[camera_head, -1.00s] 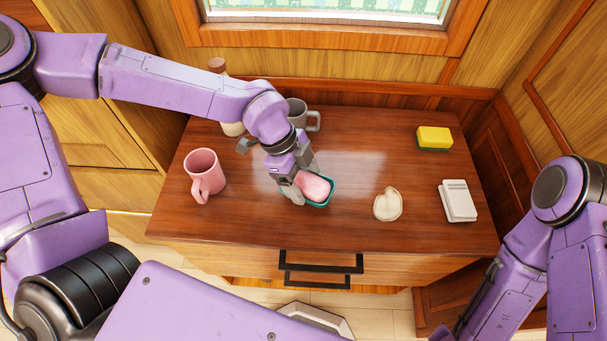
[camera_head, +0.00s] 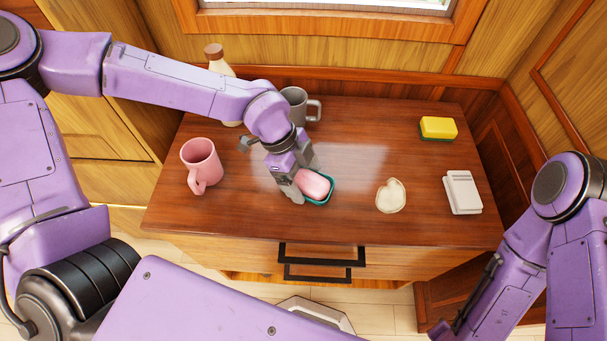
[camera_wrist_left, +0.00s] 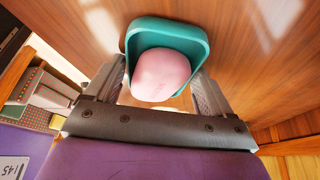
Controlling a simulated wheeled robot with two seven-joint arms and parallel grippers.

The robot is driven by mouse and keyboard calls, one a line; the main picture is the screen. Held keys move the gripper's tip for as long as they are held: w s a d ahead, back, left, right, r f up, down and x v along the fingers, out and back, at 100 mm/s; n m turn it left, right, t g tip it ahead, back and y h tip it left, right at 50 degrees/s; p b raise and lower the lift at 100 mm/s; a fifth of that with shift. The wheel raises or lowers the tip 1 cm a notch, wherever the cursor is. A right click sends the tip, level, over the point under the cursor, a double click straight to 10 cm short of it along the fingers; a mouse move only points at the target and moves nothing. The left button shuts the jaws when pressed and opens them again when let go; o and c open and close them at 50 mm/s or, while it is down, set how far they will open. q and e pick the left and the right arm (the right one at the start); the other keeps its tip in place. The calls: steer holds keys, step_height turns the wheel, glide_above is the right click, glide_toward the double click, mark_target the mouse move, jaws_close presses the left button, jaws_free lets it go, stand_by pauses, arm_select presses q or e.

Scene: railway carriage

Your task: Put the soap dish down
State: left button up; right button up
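The teal soap dish (camera_head: 325,202) holds a pink bar of soap (camera_head: 313,184) and is near the middle of the wooden table, level. My left gripper (camera_head: 304,180) has its fingers on opposite sides of the dish and looks shut on it. In the left wrist view the dish (camera_wrist_left: 203,42) lies between the two fingers (camera_wrist_left: 160,88), with the soap (camera_wrist_left: 161,74) inside. The dish is at or very close to the tabletop; its underside is hidden. My right arm shows at the right edge, but its gripper is not in view.
On the table (camera_head: 240,215), a pink mug (camera_head: 203,163) stands left, a grey mug (camera_head: 297,101) and a bottle (camera_head: 220,66) behind my left arm. A cream heart-shaped piece (camera_head: 390,196), a white box-like object (camera_head: 462,191) and a yellow sponge (camera_head: 438,127) are right. Bare wood surrounds the dish.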

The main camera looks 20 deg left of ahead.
arm_select(q)
steer(key=shift+o, duration=0.8)
steer(key=v, duration=1)
steer(key=shift+r, duration=0.25)
steer(key=shift+a, duration=0.15)
steer(key=shift+c, duration=0.3)
jaws_close()
stand_by(0.4)
